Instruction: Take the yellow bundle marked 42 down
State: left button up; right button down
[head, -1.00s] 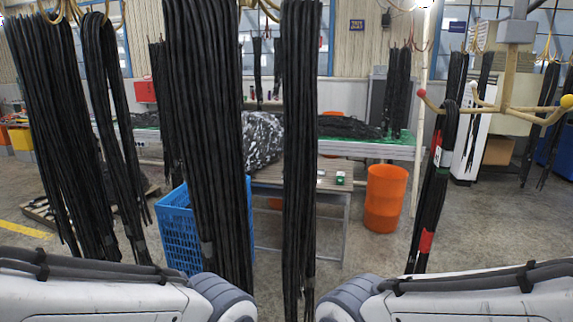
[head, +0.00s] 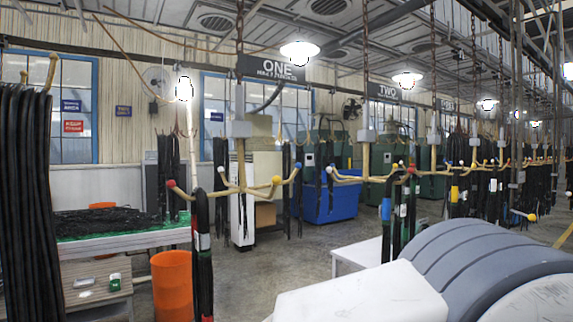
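Black hose bundles hang from hooked racks across the head view. A bundle with a yellow band (head: 455,194) hangs on a rack right of centre, some way off. No number can be read on it, so I cannot tell whether it is 42. A nearer bundle (head: 203,270) with a white label hangs on the rack with red, blue and yellow ball tips. Bundles with blue, white and green markings (head: 387,215) hang between these two. Neither gripper is in view.
An orange bin (head: 172,285) stands beside a worktable (head: 120,243) at left. A thick black bundle (head: 25,200) hangs close at the left edge. A white table (head: 355,253) stands at centre right. A blue container (head: 335,198) stands behind. Grey floor between is open.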

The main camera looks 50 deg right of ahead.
aim_at(457, 195)
jog(key=z, duration=2.6)
jog(key=i, duration=2.7)
jog(key=u, duration=0.35)
